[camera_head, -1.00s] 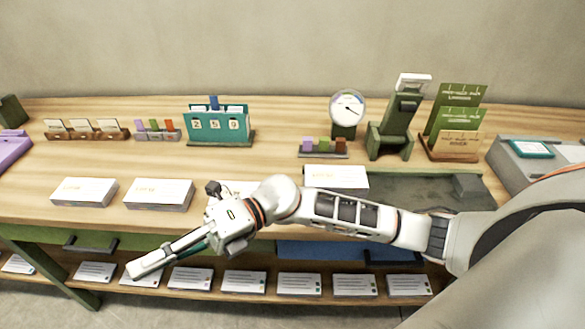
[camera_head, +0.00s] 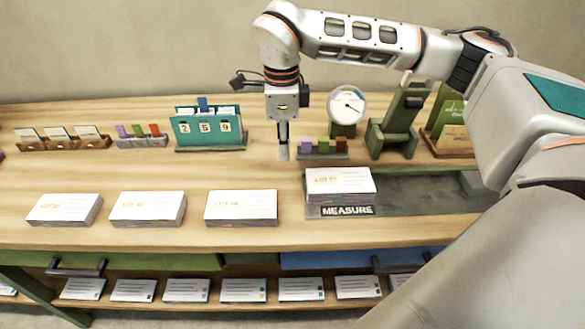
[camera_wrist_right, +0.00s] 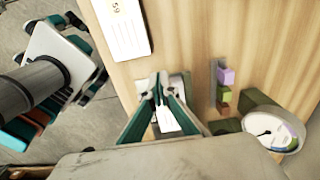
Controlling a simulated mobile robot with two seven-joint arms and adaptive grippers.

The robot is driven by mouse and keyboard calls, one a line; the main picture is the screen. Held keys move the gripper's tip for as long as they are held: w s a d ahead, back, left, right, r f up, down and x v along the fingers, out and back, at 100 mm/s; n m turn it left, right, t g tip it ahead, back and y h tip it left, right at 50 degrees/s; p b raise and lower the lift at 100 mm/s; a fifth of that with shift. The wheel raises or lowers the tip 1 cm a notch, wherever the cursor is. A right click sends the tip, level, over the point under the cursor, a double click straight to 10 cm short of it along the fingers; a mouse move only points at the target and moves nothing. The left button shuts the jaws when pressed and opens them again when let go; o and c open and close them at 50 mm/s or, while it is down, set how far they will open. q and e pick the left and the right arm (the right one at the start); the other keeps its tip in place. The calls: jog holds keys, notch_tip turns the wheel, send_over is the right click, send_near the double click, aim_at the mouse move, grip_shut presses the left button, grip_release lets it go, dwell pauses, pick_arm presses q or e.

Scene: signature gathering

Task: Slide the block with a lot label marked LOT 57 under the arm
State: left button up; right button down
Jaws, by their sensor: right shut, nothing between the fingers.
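A white block (camera_head: 340,186) with a label that looks like LOT 57, small and hard to read, sits at the left end of the dark mat (camera_head: 420,197) behind the word MEASURE. Three similar white blocks stand in a row to its left: one (camera_head: 63,209), a second (camera_head: 147,208) and a third (camera_head: 241,207). My right gripper (camera_head: 283,152) points down, shut and empty, behind and left of the LOT 57 block, apart from it. Its teal fingers (camera_wrist_right: 160,92) meet in the wrist view. A green stand (camera_head: 394,137) rises behind the mat; my arm partly hides its top.
Small card holders (camera_head: 60,140) are at back left. The wood between the back row and the blocks is clear.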

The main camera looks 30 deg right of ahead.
notch_tip(320, 180, down, 9)
jog(key=shift+s+f+b, duration=0.15)
jog(key=shift+f+b, duration=0.05)
jog(key=shift+b, duration=0.45)
jog(key=shift+s+d+f, duration=0.1)
jog(key=shift+s+d, duration=0.25)
jog(key=shift+d, duration=0.3)
jog(key=shift+s+d, duration=0.3)
jog(key=shift+d, duration=0.3)
jog(key=shift+s+d, duration=0.3)
jog(key=shift+d, duration=0.1)
